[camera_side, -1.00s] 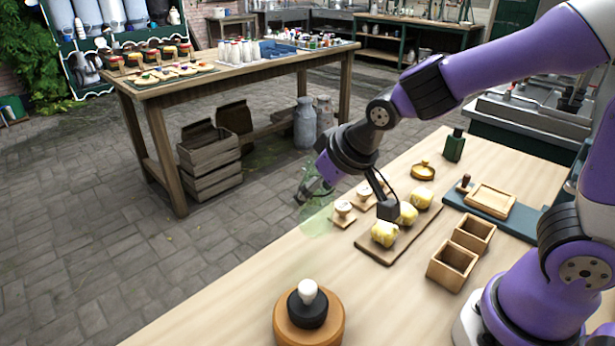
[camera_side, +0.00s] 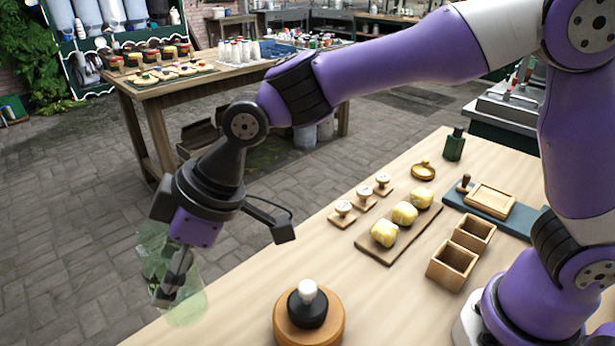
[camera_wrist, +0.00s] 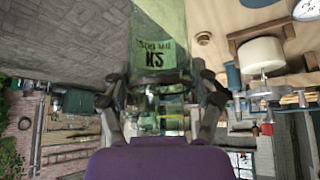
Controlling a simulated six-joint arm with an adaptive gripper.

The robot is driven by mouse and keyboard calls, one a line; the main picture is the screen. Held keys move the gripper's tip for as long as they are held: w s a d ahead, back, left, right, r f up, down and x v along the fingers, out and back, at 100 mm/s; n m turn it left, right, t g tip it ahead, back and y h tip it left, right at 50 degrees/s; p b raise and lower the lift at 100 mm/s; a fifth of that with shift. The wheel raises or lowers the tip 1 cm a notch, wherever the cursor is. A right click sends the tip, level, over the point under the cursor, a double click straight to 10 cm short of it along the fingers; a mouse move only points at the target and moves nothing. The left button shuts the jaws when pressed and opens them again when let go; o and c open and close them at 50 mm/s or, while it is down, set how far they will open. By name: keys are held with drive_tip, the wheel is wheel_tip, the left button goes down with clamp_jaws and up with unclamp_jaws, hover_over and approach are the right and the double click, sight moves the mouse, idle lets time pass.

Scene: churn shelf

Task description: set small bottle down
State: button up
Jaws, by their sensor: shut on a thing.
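A see-through pale green glass bottle (camera_side: 190,310) is in my gripper (camera_side: 172,285), over the left edge of the pale wooden table in the side view. The fingers are shut on its sides. It stands near upright with a slight tilt; I cannot tell whether its base touches the table. In the wrist view the bottle (camera_wrist: 160,20) fills the top middle between the fingers of my gripper (camera_wrist: 165,90), with dark lettering on its wall. The lettering is only partly readable.
A round wooden stand (camera_side: 335,322) with a black, white-topped piece is right of the bottle. Further back are a board (camera_side: 372,250) with yellow lumps, small stamps (camera_side: 342,208), two wooden boxes (camera_side: 455,263) and a dark green bottle (camera_side: 454,146). The front left of the table (camera_side: 245,285) is bare.

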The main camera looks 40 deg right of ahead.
sight(188, 300)
wheel_tip(188, 300, down, 8)
drive_tip(key=shift+r, duration=0.25)
drive_tip(key=o, duration=1.3)
drive_tip(key=shift+f, duration=0.15)
drive_tip(key=shift+c, duration=0.2)
drive_tip(key=shift+d+r, duration=0.15)
drive_tip(key=shift+r, duration=0.25)
drive_tip(key=v, duration=1.2)
drive_tip(key=s+d+m+t+h, duration=0.1)
drive_tip(key=s+d+m, duration=0.3)
drive_tip(key=d, duration=0.7)
drive_tip(key=s+d+m+t+h, duration=0.1)
drive_tip(key=s+d+m+h, duration=0.3)
drive_tip(key=d+m, duration=0.3)
drive_tip(key=d, duration=0.5)
drive_tip(key=shift+s+r+m+h, duration=0.3)
drive_tip(key=shift+s+r, duration=0.1)
